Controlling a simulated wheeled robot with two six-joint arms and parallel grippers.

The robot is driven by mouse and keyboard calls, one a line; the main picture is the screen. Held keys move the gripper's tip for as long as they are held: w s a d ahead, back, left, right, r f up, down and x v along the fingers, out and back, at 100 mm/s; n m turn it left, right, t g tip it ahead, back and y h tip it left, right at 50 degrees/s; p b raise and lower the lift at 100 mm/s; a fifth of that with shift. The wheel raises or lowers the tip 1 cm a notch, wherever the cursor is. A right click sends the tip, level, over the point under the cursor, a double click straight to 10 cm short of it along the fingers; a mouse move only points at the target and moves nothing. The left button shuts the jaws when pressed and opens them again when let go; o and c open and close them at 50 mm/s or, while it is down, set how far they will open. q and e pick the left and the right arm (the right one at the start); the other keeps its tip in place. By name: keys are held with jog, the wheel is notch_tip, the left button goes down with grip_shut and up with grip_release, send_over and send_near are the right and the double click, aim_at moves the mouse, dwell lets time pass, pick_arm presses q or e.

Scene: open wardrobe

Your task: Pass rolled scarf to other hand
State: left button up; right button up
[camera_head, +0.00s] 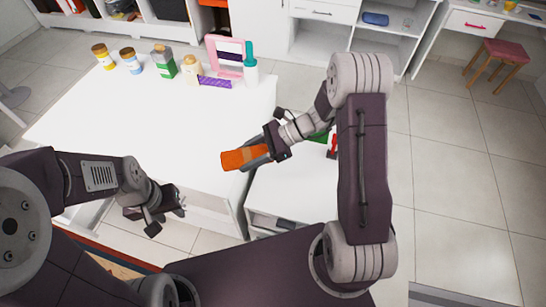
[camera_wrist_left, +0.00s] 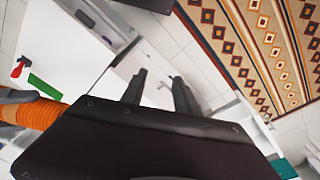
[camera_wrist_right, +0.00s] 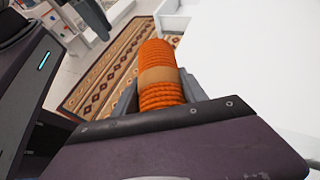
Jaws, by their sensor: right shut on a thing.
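The rolled scarf (camera_head: 237,159) is an orange ribbed roll with a tan band around its middle. My right gripper (camera_head: 258,153) is shut on it and holds it near the right edge of the white table. In the right wrist view the scarf (camera_wrist_right: 158,62) stands up between the two fingers. My left gripper (camera_head: 165,213) is open and empty, lower left of the scarf and apart from it. In the left wrist view its two fingers (camera_wrist_left: 158,92) are spread with nothing between them. The orange scarf (camera_wrist_left: 38,115) shows at that view's left edge.
A white table (camera_head: 150,125) has jars (camera_head: 131,61), a green-labelled bottle (camera_head: 163,61) and a pink frame (camera_head: 212,45) along its back. Its front half is clear. A lower white surface (camera_head: 285,195) with red and green items lies under my right arm. A patterned rug (camera_wrist_left: 255,45) covers some floor.

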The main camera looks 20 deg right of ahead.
jog(key=a, duration=0.1)
jog(key=n+g, duration=0.1)
jog(key=a+r, duration=0.1)
jog(key=shift+w+a, duration=0.25)
jog(key=shift+a, duration=0.05)
pick_arm(q)
jog(key=o, duration=0.8)
jog(key=shift+s+n, duration=0.1)
jog(key=shift+n, duration=0.3)
jog(key=shift+o, duration=0.4)
jog(key=n, duration=0.3)
jog(key=d+r+n+g, duration=0.1)
jog(key=n, duration=0.1)
jog(key=shift+s, duration=0.35)
jog(key=w+d+r+n+h, duration=0.4)
jog(key=w+d+r+n, duration=0.5)
jog(key=w+r+n, duration=0.35)
jog(key=x, duration=1.3)
jog(key=shift+a+f, duration=0.2)
jog(key=shift+w+n, duration=0.15)
jog(key=shift+n, duration=0.1)
jog(key=c, duration=1.2)
jog(key=shift+c, duration=1.4)
pick_arm(e)
jog(key=o, duration=1.4)
jog(key=shift+o, duration=0.2)
